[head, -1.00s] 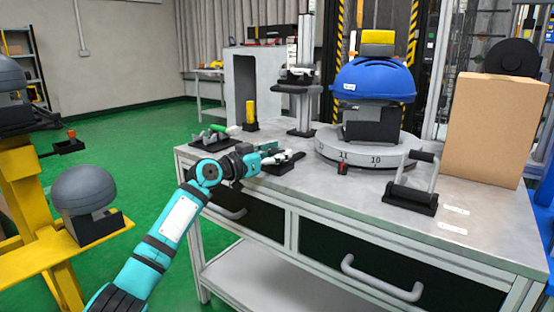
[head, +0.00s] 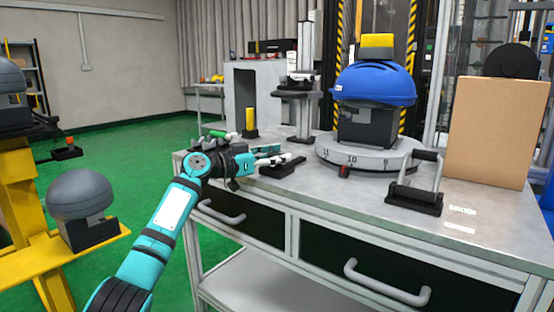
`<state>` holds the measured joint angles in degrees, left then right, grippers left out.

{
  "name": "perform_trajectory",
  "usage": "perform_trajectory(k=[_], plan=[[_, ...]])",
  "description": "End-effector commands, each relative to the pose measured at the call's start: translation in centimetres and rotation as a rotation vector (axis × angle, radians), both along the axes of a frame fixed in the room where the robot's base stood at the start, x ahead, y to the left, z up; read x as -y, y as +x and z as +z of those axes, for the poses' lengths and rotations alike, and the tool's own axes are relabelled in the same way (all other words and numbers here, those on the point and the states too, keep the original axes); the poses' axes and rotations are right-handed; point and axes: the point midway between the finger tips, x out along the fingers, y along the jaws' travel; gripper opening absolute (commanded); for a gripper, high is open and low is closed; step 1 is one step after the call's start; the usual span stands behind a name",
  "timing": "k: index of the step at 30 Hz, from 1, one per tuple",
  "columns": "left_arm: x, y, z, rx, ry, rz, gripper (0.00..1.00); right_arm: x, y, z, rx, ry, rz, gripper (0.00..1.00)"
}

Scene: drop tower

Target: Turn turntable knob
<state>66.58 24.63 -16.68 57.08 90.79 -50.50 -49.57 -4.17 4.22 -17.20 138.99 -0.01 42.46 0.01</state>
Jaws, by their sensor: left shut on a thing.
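The round grey turntable (head: 352,160) stands on the bench with numbers on its rim, 10 near the front and 9 to its right. A dark block and a blue helmet (head: 372,84) with a yellow piece on top sit on it. A small red pointer (head: 343,171) stands at its front edge. My left gripper (head: 268,156) is shut on the small pale knob (head: 277,159) above a black base plate (head: 285,169), left of the turntable. The fingers hide part of the knob. My right gripper is not in view.
A green-handled clamp (head: 221,134) is behind my left gripper. A vertical post stand (head: 302,110) is at the back.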

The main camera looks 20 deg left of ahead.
Motion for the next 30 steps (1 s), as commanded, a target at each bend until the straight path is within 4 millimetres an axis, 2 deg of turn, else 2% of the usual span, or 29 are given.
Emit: perform_trajectory(k=[1,12,13,18,30], plan=[[0.15,-0.04,-0.45,-0.009,0.002,-0.008,0.09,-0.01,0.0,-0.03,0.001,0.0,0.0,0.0],[0.16,-0.05,-0.46,-0.009,0.003,-0.01,0.09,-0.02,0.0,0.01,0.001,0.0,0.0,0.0],[0.16,-0.05,-0.46,-0.009,0.003,-0.01,0.44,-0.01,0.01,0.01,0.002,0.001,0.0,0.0],[0.11,-0.03,-0.32,-0.006,0.002,-0.007,0.66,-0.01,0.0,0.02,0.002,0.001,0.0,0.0],[-0.56,-0.49,-0.18,-0.002,0.002,-0.003,0.66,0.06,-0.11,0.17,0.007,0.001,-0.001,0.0]])
